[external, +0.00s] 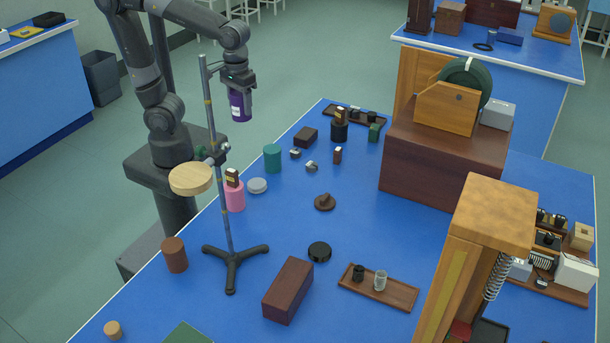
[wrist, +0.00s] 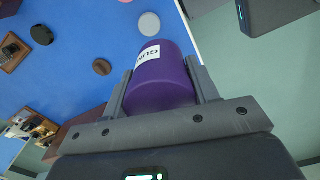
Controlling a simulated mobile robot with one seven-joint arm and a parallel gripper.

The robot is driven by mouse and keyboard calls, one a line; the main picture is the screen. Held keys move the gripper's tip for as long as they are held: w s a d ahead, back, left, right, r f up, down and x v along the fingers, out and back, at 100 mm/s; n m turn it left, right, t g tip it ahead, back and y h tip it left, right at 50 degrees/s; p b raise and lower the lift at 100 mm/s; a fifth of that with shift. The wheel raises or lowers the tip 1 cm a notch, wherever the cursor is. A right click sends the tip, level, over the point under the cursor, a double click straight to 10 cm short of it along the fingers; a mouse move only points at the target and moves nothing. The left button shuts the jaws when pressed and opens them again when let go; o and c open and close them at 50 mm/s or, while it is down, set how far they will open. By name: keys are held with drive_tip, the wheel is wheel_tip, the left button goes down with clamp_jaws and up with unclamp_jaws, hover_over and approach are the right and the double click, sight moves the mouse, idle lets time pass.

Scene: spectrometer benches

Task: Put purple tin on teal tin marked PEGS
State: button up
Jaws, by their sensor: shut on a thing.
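My gripper (wrist: 162,95) is shut on the purple tin (wrist: 163,78), which has a white label with partly readable dark letters. In the external view the purple tin (external: 240,106) hangs from my gripper (external: 239,90), in the air at the bench's far left edge. A teal tin (external: 272,158) stands upright on the blue bench, below and to the right of the held tin and apart from it. Its top looks bare. No marking on it is readable here. A dark green block (external: 375,132) stands farther right.
A retort stand (external: 212,130) with a round wooden plate (external: 191,178) rises near my arm. A pink tin (external: 235,198) with a small box on it and a grey disc (external: 257,186) are near the teal tin. A large brown box (external: 440,165) stands to the right.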

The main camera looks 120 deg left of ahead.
sight(243, 120)
drive_tip(key=f, duration=0.4)
drive_tip(key=a+f, duration=0.1)
drive_tip(key=f, duration=0.1)
drive_tip(key=shift+w+f, duration=0.1)
drive_tip(key=shift+f, duration=0.25)
drive_tip(key=a+f, duration=0.2)
drive_tip(key=a, duration=0.1)
drive_tip(key=w+a+f, duration=0.1)
drive_tip(key=a+f, duration=0.1)
drive_tip(key=a, duration=0.2)
drive_tip(key=w+a+f, duration=0.1)
drive_tip(key=a+f, duration=0.1)
drive_tip(key=a, duration=0.1)
drive_tip(key=shift+w+a+f, duration=0.2)
drive_tip(key=shift+a+f, duration=0.05)
drive_tip(key=shift+f, duration=1.95)
drive_tip(key=shift+f, duration=0.15)
drive_tip(key=o, duration=1)
drive_tip(key=shift+o, duration=0.2)
